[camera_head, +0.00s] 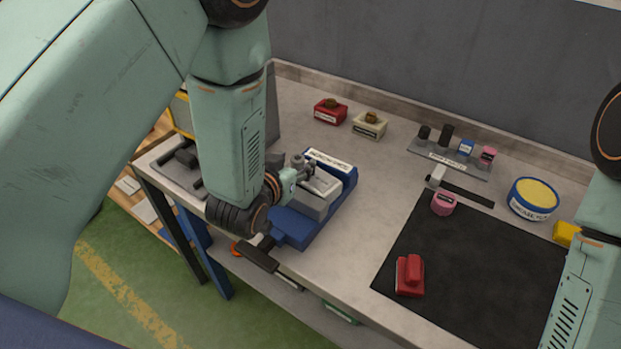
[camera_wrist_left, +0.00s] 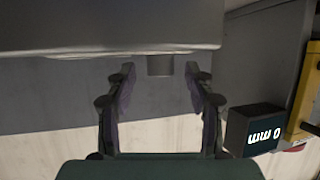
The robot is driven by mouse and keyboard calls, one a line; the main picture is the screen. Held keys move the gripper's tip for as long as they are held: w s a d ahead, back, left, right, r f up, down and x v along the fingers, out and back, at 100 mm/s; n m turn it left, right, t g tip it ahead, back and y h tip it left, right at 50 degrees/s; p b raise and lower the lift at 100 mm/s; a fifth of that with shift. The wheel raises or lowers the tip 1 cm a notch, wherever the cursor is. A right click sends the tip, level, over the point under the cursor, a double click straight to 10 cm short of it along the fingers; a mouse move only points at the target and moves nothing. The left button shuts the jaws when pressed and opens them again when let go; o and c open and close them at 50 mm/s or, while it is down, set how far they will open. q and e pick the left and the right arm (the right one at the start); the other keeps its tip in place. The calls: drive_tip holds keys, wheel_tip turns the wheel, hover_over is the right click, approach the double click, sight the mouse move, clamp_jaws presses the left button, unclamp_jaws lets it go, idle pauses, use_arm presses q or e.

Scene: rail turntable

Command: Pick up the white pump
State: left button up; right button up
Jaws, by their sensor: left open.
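I cannot pick out a white pump with certainty. A pale grey-white block (camera_head: 318,195) sits in a blue labelled holder (camera_head: 292,228) at the bench's left part. My left gripper (camera_head: 296,176) is over or beside this block, partly hidden by its own wrist. In the left wrist view my left gripper (camera_wrist_left: 160,104) is open and empty. A short grey stub (camera_wrist_left: 160,65) shows between and beyond its fingertips, below a large grey body (camera_wrist_left: 110,28). A small whitish block (camera_head: 436,176) stands farther right. My right arm shows at the right edge; its gripper is out of view.
A red box (camera_head: 331,111) and a cream box (camera_head: 369,126) stand at the back. A rack (camera_head: 455,165) holds several small parts. A pink part (camera_head: 443,203), a blue-and-yellow tub (camera_head: 534,198) and a red part (camera_head: 410,275) on a black mat (camera_head: 480,265) are to the right.

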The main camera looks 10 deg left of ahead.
use_arm(q)
drive_tip(key=shift+w, duration=0.35)
drive_tip(key=shift+w+f, duration=0.2)
drive_tip(key=c, duration=0.3)
drive_tip(key=shift+s+r, duration=0.2)
drive_tip(key=shift+s, duration=0.1)
drive_tip(key=c, duration=0.5)
drive_tip(key=shift+c, duration=1.4)
drive_tip(key=shift+w+f, duration=0.1)
drive_tip(key=shift+w, duration=0.1)
clamp_jaws()
